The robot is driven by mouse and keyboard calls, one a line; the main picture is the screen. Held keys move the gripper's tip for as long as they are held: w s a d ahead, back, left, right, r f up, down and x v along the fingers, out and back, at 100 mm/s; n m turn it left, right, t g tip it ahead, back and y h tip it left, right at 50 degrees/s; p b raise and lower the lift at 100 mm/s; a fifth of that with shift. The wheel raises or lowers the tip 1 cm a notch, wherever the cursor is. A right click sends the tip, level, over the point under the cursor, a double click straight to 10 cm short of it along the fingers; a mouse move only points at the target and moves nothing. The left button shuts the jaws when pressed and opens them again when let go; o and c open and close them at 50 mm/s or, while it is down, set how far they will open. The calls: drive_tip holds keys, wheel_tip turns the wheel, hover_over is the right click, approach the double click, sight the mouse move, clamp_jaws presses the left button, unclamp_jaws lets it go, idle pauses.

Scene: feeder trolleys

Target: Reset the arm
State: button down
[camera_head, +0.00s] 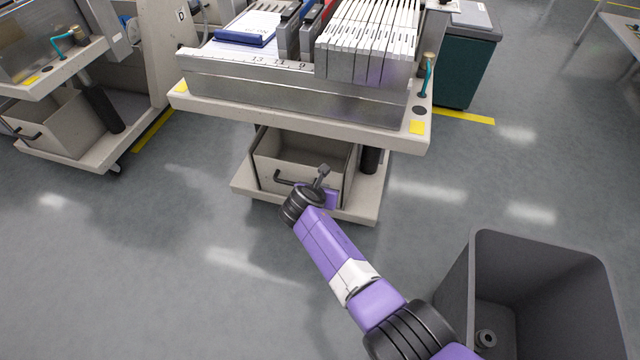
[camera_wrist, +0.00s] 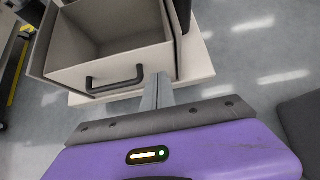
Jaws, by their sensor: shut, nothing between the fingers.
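My purple arm reaches forward from the lower right of the head view. My gripper (camera_head: 323,171) is at its far end, in front of the lower drawer of the middle feeder trolley (camera_head: 300,112). In the wrist view my gripper (camera_wrist: 158,88) is shut and empty, with its fingers together. The fingers lie just right of the dark handle (camera_wrist: 115,79) of the open-topped beige drawer (camera_wrist: 110,62) in the picture. I cannot tell whether they touch the drawer front.
A grey open bin (camera_head: 545,250) stands at the lower right, close to my arm. Another trolley (camera_head: 60,125) stands at the left, and a green cabinet (camera_head: 468,65) behind. The trolley's top carries several feeders (camera_head: 368,40) and a blue-ended piece (camera_head: 245,36). Floor at the left is clear.

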drive_tip(key=shift+p+v, duration=1.35)
drive_tip(key=shift+v, duration=1.25)
drive_tip(key=shift+f, duration=0.1)
